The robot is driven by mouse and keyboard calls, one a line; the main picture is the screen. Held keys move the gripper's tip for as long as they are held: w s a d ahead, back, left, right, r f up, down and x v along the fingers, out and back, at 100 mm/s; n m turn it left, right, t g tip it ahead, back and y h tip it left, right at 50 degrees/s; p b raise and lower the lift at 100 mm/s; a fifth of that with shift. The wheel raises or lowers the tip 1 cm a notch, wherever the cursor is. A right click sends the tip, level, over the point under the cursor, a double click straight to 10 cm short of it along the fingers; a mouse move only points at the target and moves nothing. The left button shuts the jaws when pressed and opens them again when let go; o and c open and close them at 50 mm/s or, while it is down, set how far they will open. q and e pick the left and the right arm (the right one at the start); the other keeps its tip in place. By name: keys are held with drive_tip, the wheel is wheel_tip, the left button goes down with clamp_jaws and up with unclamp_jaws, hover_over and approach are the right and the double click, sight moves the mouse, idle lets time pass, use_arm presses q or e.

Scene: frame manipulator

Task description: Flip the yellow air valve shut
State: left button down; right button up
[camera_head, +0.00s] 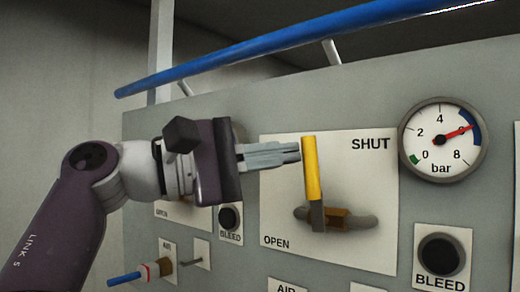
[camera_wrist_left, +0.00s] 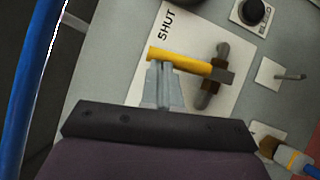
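The yellow valve handle (camera_head: 312,170) points almost straight up from its brass body (camera_head: 337,217) on a white plate (camera_head: 365,245). The plate reads SHUT at upper right and OPEN at lower left. My left gripper (camera_head: 297,152) comes in from the left with its fingers together and nothing between them. My right gripper is not in view.
A blue rail (camera_head: 270,42) runs above the grey panel. A pressure gauge (camera_head: 442,140) with a red needle near 6 bar is at right, above a BLEED knob (camera_head: 441,254).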

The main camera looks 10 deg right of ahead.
use_arm(q)
drive_tip(key=shift+s+d+r, duration=0.2)
drive_tip(key=shift+s+r, duration=0.1)
drive_tip(key=shift+r, duration=0.05)
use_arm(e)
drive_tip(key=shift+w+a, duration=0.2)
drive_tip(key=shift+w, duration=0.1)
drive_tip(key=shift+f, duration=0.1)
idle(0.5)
